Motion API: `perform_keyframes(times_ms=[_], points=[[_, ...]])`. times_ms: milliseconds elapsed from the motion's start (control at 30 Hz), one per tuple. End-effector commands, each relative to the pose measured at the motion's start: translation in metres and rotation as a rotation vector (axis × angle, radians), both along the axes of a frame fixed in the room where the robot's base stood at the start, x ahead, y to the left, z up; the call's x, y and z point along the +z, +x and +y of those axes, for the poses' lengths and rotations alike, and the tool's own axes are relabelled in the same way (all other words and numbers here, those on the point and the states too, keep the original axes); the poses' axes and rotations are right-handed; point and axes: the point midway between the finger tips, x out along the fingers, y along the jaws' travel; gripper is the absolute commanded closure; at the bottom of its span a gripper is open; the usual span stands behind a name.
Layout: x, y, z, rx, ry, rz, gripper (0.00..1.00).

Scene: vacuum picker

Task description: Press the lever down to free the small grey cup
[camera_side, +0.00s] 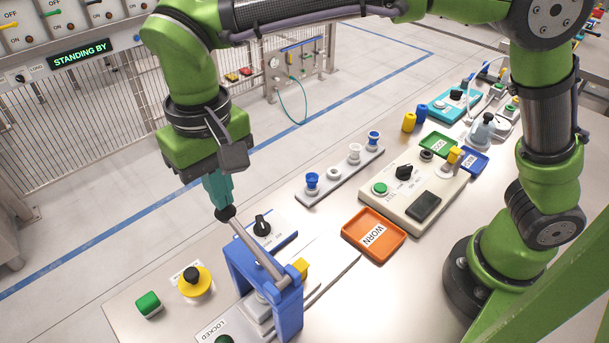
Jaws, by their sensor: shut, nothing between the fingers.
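My gripper (221,203) points down with its teal fingers closed and empty. Its tips are at the black knob on the end of the grey lever (258,250); they look touching or nearly so. The lever slopes from this raised knob down to the right into a blue frame (290,315). A grey block sits low inside the frame, partly hidden by it. I cannot make out a small grey cup in the frame.
A black knob on a panel (262,225) is close behind the lever. An orange WORN tray (374,236) and a beige control box (415,192) lie to the right.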

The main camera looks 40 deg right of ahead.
Motion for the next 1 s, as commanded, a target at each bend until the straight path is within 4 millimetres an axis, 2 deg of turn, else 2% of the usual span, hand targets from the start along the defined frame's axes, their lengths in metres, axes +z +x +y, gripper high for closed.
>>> perform_keyframes(times_ms=[300, 533, 900, 1000], points=[[0.026, 0.0, 0.0, 0.0, 0.002, -0.001, 1.0], [0.038, 0.0, 0.0, 0.0, 0.001, 0.0, 1.0], [0.037, 0.003, 0.002, 0.029, 0.01, -0.018, 1.0], [0.02, 0.0, 0.0, 0.097, 0.019, -0.02, 1.0]])
